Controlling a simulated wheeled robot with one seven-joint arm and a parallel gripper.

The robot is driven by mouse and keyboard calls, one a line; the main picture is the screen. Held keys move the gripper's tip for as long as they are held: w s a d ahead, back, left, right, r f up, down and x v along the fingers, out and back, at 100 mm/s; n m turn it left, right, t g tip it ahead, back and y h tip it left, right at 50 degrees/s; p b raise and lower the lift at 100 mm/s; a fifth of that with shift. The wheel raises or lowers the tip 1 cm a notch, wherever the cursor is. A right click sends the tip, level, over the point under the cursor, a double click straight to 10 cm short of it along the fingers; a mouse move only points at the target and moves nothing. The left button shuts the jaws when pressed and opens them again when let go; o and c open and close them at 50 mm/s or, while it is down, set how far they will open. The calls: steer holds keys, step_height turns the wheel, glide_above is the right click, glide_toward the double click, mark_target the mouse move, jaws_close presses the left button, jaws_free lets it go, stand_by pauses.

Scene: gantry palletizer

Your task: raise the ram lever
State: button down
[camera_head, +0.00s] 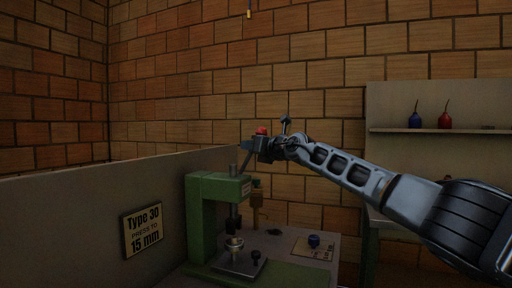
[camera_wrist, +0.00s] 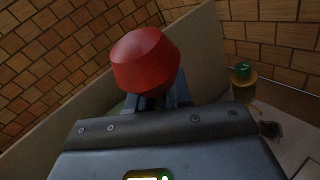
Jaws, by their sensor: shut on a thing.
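The green press (camera_head: 205,200) stands on the bench at the picture's centre. Its ram lever (camera_head: 244,162) rises from the press head, tilted slightly right, and ends in a red knob (camera_head: 262,131). In the wrist view the red knob (camera_wrist: 146,60) stands large just beyond the gripper body. My gripper (camera_head: 257,146) is shut on the ram lever just below the knob; in the wrist view the fingers (camera_wrist: 157,102) are partly hidden by the knob and gripper body. The dark ram (camera_head: 233,217) hangs above a small metal cup-like part (camera_head: 234,243) on the press base.
A low grey wall with a sign (camera_head: 142,230), "Type 30 press to 15 mm", stands left of the press. Blue (camera_head: 415,120) and red (camera_head: 445,120) bottles stand on a shelf (camera_head: 400,131) behind my arm.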

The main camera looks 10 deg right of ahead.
steer(key=a+g+p, duration=0.1)
steer(key=p, duration=0.1)
steer(key=w+r+n+h+p, duration=0.1)
steer(key=p, duration=0.2)
steer(key=shift+w+a+g+p, duration=0.2)
steer(key=shift+a+g+p, duration=0.1)
steer(key=shift+a+g, duration=0.1)
steer(key=shift+a, duration=0.1)
steer(key=c, duration=1.1)
jaws_free()
steer(key=shift+f, duration=0.1)
steer(key=shift+s+d+r, duration=0.2)
steer(key=shift+s+d, duration=0.15)
steer(key=shift+d, duration=0.05)
steer(key=shift+a+b+v, duration=0.1)
steer(key=shift+b+v, duration=0.15)
steer(key=shift+v, duration=1.4)
steer(key=shift+a+b+v, duration=0.15)
steer(key=shift+b+v, duration=0.05)
steer(key=shift+v, duration=1.45)
